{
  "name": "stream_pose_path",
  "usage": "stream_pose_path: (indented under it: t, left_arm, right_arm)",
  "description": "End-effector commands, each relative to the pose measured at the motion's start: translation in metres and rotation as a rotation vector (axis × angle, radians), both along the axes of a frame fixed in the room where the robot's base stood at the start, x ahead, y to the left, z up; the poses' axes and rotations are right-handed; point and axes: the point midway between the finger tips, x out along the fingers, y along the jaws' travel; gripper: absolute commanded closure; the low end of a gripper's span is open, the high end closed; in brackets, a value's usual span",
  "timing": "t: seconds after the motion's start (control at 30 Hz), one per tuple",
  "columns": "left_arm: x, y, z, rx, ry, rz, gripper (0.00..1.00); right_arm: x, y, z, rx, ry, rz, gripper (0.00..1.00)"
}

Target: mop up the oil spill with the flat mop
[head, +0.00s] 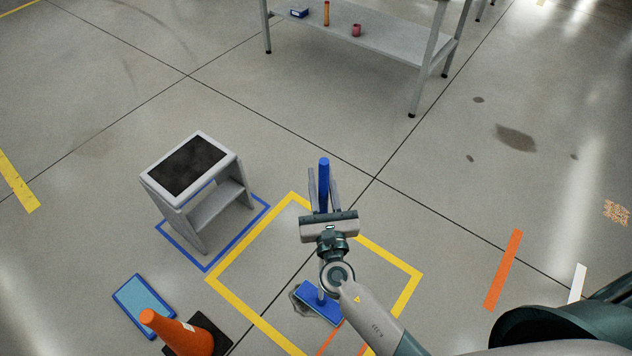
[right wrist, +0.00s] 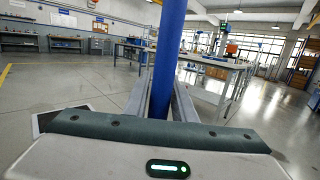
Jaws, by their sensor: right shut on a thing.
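The flat mop has a blue handle (head: 323,167) and a flat blue head (head: 318,303). My right gripper (head: 323,188) is shut on the upper handle, which stands roughly upright; the handle (right wrist: 167,60) also shows between the fingers in the right wrist view. The mop head is down at the floor inside the yellow-taped square. A dark grey patch that looks like the oil spill (head: 297,301) shows at the head's left edge; the head and my arm hide part of that area. My left gripper is not in view.
A grey step stool (head: 217,207) stands at left by a blue floor outline. An orange cone (head: 165,330) and a blue tray (head: 143,304) are at lower left. A metal bench (head: 380,42) stands at the back. Dark floor stains (head: 516,137) lie at right.

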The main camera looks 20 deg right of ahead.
Motion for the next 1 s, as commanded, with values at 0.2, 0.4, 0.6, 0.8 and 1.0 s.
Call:
stream_pose_path:
  t: [0.2, 0.4, 0.6, 0.8, 1.0]
  left_arm:
    - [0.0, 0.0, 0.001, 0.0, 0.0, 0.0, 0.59]
    - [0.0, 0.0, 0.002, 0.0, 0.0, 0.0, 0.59]
    - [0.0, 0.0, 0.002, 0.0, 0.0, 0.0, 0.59]
    - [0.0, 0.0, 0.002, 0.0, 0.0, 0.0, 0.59]
    - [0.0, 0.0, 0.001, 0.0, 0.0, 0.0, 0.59]
  right_arm:
    - [0.008, -0.011, 0.002, 0.0, -0.004, 0.0, 1.0]
    - [0.013, -0.019, 0.002, 0.001, -0.003, 0.001, 1.0]
    - [0.014, -0.02, 0.002, 0.002, -0.003, 0.0, 1.0]
    - [0.014, -0.02, 0.002, 0.002, -0.003, 0.0, 1.0]
    - [0.019, -0.021, 0.002, 0.001, -0.003, 0.0, 1.0]
